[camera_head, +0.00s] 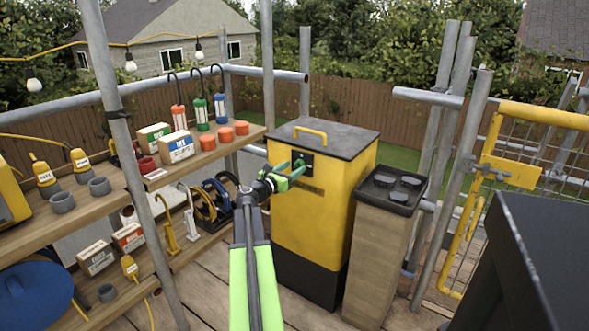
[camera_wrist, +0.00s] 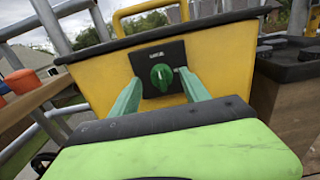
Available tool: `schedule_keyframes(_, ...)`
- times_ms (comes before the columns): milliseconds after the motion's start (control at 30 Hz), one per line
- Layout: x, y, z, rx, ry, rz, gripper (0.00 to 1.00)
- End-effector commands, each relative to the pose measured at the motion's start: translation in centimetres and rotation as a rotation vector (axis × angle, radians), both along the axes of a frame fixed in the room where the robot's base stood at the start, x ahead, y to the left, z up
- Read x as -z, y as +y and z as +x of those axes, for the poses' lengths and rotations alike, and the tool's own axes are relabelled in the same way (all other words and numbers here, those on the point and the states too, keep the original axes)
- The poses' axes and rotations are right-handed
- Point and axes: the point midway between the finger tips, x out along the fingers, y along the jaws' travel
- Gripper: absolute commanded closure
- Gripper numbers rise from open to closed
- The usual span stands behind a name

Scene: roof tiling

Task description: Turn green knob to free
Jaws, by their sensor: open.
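The green knob (camera_wrist: 161,77) sits on a black square plate (camera_wrist: 178,53) on the front of a yellow box (camera_wrist: 222,62). In the wrist view it is round with a pale mark; small lettering on the plate is too small to read. My gripper (camera_wrist: 161,84) is open, with one green finger at the lower left of the knob and the other at the lower right. I cannot tell whether either finger touches it. In the head view my gripper (camera_head: 291,172) is at the upper front of the yellow box (camera_head: 320,215), and the fingers largely hide the knob.
The box has a dark lid with a yellow handle (camera_head: 310,131). A wooden post (camera_head: 378,250) with a black tray (camera_head: 402,202) of dark discs stands just right of it. Shelves (camera_head: 215,143) with boxes, lamps and orange cups are at left. Scaffold poles (camera_head: 461,180) stand at right.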

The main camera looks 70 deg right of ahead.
Motion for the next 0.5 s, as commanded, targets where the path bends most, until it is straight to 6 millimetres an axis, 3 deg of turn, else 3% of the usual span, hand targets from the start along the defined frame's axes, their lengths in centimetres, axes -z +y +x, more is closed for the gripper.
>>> schedule_keyframes(133,0.0,-1.51,-0.34,0.0,0.0,0.0,0.46)
schedule_keyframes(433,0.01,-1.73,-0.51,0.0,0.0,0.0,0.46)
schedule_keyframes(500,0.01,-1.72,-0.52,0.0,0.0,0.0,0.54)
